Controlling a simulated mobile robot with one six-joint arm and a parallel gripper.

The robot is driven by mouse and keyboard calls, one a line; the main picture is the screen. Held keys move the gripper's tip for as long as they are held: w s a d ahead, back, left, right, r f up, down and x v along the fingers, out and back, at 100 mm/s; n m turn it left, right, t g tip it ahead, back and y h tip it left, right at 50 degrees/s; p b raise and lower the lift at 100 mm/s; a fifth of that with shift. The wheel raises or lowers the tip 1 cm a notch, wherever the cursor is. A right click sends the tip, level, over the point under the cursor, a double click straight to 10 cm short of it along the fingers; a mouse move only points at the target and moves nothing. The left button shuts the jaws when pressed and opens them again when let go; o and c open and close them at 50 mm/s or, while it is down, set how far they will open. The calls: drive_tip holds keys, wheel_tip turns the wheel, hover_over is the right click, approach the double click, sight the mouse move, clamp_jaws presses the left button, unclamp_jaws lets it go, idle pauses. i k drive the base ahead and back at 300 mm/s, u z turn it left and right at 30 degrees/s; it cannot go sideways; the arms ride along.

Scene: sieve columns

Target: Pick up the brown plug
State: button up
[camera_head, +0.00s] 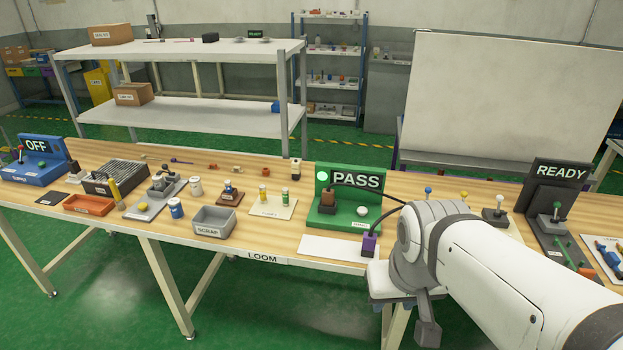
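A brown block (328,197), which looks like the brown plug, stands upright on the green station (348,222) below the PASS sign. A purple piece (370,244) stands at the table's front edge, just left of my arm. My white arm fills the lower right. I cannot make out my gripper's fingers, so whether it holds anything is hidden. Smaller brown pieces lie farther left on the table, too small to identify.
A green lamp (322,176) is lit beside the PASS sign. A white ball-shaped knob (362,211) is right of the brown block. A grey SCRAP bin (214,222) and a card with yellow and green pieces (273,205) are to the left. The READY station (556,198) is at right.

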sight(328, 197)
drive_tip(key=u, duration=0.05)
drive_tip(key=i, duration=1)
drive_tip(key=u, duration=0.05)
